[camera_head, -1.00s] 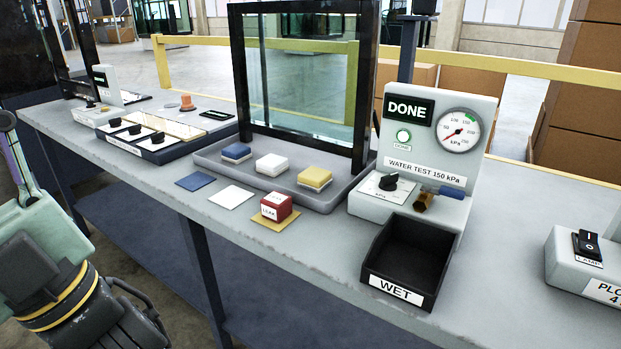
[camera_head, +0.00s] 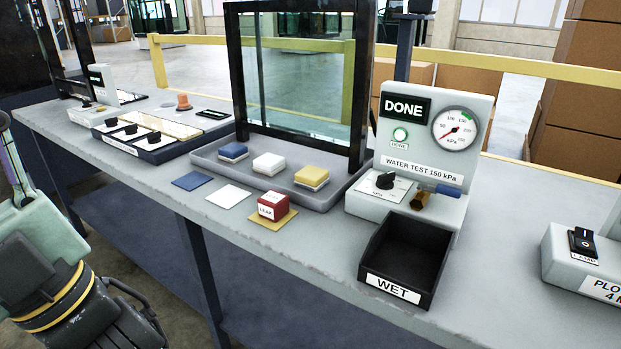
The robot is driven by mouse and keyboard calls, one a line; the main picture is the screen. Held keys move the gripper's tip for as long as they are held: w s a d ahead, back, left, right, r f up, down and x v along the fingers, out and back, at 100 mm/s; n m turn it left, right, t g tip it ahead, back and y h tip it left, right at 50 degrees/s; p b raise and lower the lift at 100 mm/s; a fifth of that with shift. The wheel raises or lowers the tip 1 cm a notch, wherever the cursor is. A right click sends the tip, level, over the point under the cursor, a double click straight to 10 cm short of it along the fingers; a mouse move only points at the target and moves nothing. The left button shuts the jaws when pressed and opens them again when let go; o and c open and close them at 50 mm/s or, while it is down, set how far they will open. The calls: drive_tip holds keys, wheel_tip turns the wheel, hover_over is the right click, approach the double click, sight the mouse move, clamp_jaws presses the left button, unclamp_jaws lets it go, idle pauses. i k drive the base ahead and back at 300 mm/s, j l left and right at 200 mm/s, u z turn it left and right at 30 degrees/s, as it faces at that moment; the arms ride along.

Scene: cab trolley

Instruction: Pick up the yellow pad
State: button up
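The yellow pad (camera_head: 312,176) sits in the grey tray (camera_head: 222,177), at the tray's right side, with a pale lower layer under its yellow top. A white pad (camera_head: 269,163) and a blue pad (camera_head: 233,151) sit to its left in the same tray. A flat yellow square (camera_head: 284,219) lies on the bench in front of the tray, with a red block (camera_head: 272,206) labelled LEAK on it. Part of my arm shows at the lower left. My gripper's fingertips are not visible.
Flat blue (camera_head: 193,181) and white (camera_head: 228,197) squares lie before the tray. A framed glass pane (camera_head: 292,85) stands behind the pads. The water test unit (camera_head: 428,158), reading DONE, and a black WET bin (camera_head: 408,255) stand to the right.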

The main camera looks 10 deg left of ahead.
sight(312, 179)
drive_tip(key=j+z, duration=0.3)
drive_tip(key=z, duration=0.15)
drive_tip(key=j+z, duration=0.4)
drive_tip(key=k+j+z, duration=0.15)
drive_tip(key=j, duration=0.2)
drive_tip(key=j+z, duration=0.1)
drive_tip(key=j, duration=0.25)
drive_tip(key=k+j+z, duration=0.15)
drive_tip(key=j, duration=1.7)
